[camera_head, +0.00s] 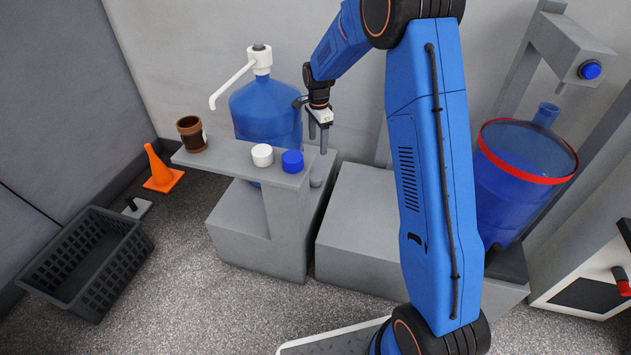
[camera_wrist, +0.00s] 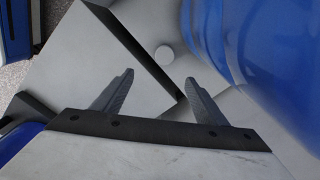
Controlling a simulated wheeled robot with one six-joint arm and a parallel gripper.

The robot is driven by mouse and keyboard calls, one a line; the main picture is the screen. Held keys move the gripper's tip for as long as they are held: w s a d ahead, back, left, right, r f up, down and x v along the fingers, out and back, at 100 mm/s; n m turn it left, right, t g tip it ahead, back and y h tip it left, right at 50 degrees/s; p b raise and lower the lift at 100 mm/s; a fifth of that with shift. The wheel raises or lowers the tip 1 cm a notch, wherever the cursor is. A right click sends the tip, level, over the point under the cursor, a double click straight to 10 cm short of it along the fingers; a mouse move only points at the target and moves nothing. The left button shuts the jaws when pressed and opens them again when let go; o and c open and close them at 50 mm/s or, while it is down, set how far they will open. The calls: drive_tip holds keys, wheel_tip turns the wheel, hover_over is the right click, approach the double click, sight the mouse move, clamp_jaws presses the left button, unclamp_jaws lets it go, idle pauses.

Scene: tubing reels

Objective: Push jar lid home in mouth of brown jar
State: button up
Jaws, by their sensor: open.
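The brown jar (camera_head: 191,134) stands upright at the left end of the grey shelf (camera_head: 222,157), with a pale label on its right side. Its mouth looks open and dark. A white round cap (camera_head: 262,155) and a blue round cap (camera_head: 292,161) sit farther right on the shelf; I cannot tell which one is the jar lid. My gripper (camera_head: 318,139) points down beside the blue water bottle, behind and right of the caps, well away from the jar. In the wrist view its two fingers (camera_wrist: 160,78) are spread with nothing between them. The jar and caps are not in that view.
The large blue bottle (camera_head: 266,108) with a white pump (camera_head: 261,59) stands behind the shelf, close to my gripper. An orange cone (camera_head: 160,170) and a black crate (camera_head: 88,262) are on the floor at left. A red-rimmed blue container (camera_head: 522,185) stands at right.

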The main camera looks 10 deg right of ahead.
wheel_tip(320, 180, down, 2)
drive_tip(key=w, duration=0.1)
hover_over(315, 177)
drive_tip(key=f, duration=1.1)
drive_tip(key=shift+s+d, duration=0.2)
drive_tip(key=shift+w+a+f, duration=0.1)
drive_tip(key=shift+w+f, duration=0.05)
drive_tip(key=shift+f, duration=1.5)
drive_tip(key=shift+w+f, duration=0.1)
drive_tip(key=shift+f, duration=1.5)
drive_tip(key=c, duration=1.1)
